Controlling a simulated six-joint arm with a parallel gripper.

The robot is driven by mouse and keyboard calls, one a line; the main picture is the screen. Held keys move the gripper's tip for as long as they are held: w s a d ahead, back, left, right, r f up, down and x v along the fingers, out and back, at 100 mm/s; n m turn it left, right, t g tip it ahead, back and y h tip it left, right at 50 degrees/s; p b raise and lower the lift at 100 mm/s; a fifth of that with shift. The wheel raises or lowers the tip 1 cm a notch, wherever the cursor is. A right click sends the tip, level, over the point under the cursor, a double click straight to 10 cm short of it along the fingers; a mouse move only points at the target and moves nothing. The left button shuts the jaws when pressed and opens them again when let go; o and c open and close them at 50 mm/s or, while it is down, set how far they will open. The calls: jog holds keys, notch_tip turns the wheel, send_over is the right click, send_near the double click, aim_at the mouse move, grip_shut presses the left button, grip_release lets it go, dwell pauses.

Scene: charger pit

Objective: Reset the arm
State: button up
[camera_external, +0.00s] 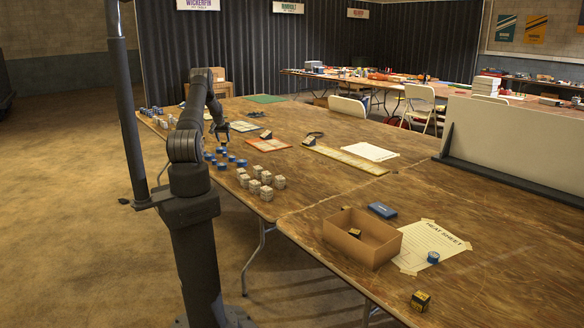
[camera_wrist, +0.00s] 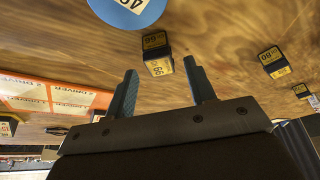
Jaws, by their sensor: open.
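My gripper (camera_external: 221,136) is over the far left part of the long wooden table (camera_external: 330,190) in the external view, with the arm reaching out from its column. In the wrist view, my gripper (camera_wrist: 160,70) has its two fingers spread apart with nothing held between them. A black and yellow block (camera_wrist: 158,55) shows between and beyond the fingertips, apart from them. My fingertips are too small in the external view to tell their exact height above the table.
A blue disc (camera_wrist: 128,6), an orange board (camera_wrist: 45,95) and another black and yellow block (camera_wrist: 272,60) surround the fingers. Pale blocks (camera_external: 266,178) and blue pieces stand near the arm. An open cardboard box (camera_external: 340,248) is at the near end. Bare wood lies between.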

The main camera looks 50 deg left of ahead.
aim_at(224, 142)
jog(key=v, duration=0.9)
jog(key=x, duration=1.3)
jog(key=shift+s+d+f, duration=0.1)
jog(key=shift+d, duration=0.05)
jog(key=r, duration=0.5)
jog(key=shift+w+d+r, duration=0.2)
jog(key=shift+w+d, duration=0.05)
jog(key=shift+d, duration=0.15)
jog(key=w+d+r, duration=0.5)
jog(key=d+r, duration=0.1)
jog(key=d, duration=0.4)
jog(key=w+d+m+t+h, duration=0.1)
jog(key=w+d+m, duration=0.2)
jog(key=w+d, duration=0.75)
jog(key=w+d+m+h, duration=0.1)
jog(key=w+d+m, duration=0.2)
jog(key=w+d, duration=0.75)
jog(key=w+d+m+h, duration=0.2)
jog(key=d+m, duration=0.4)
jog(key=d, duration=2.6)
jog(key=shift+w+d, duration=0.4)
jog(key=shift+w, duration=0.2)
